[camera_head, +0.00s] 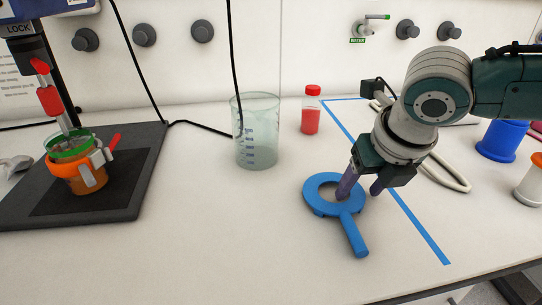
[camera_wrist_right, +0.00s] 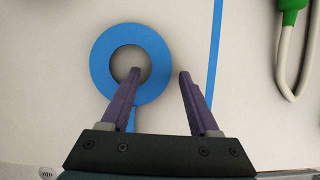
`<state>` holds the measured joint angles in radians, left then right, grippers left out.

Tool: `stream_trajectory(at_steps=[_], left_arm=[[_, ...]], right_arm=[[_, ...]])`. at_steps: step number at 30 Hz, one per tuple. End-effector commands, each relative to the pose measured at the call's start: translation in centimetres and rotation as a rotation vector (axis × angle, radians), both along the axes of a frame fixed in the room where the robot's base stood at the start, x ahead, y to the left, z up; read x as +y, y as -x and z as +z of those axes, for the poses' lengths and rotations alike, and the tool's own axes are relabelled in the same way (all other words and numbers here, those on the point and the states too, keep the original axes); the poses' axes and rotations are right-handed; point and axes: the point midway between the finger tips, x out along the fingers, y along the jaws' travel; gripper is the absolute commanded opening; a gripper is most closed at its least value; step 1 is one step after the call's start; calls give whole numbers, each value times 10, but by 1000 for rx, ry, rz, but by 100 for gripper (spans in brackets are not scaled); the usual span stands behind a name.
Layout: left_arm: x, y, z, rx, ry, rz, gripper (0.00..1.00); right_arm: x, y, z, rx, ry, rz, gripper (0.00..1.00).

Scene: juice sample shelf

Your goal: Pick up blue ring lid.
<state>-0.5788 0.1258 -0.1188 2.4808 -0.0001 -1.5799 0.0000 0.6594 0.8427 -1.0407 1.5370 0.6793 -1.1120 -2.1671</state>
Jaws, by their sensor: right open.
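The blue ring lid (camera_head: 316,187) lies on the white bench in the head view, a flat ring with a straight handle pointing toward the front. It also shows in the right wrist view (camera_wrist_right: 103,58), with its handle partly hidden behind a finger. My right gripper (camera_head: 361,193) is open and empty over the ring's right side. In the right wrist view (camera_wrist_right: 159,74), the left fingertip appears over the ring's hole and the right fingertip is outside the ring. I cannot tell how far above the bench the tips are. My left gripper is not in view.
A glass beaker (camera_head: 257,148) and a red-capped bottle (camera_head: 311,112) stand behind the ring. A stirrer stand with a dark base (camera_head: 125,190) holds an orange vessel (camera_head: 78,180) at left. Blue tape (camera_head: 418,225) marks the bench right of the ring. The bench's front middle is clear.

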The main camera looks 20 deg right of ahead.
Motion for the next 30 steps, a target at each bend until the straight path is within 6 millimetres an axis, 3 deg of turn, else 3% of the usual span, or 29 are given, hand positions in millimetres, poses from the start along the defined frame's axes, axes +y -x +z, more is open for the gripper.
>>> stream_trajectory(at_steps=[6,23,30], left_arm=[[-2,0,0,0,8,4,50],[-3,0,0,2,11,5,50],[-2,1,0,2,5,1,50]], right_arm=[[0,0,-1,0,0,1,62],[0,0,0,0,0,1,0],[0,0,0,1,0,1,0]])
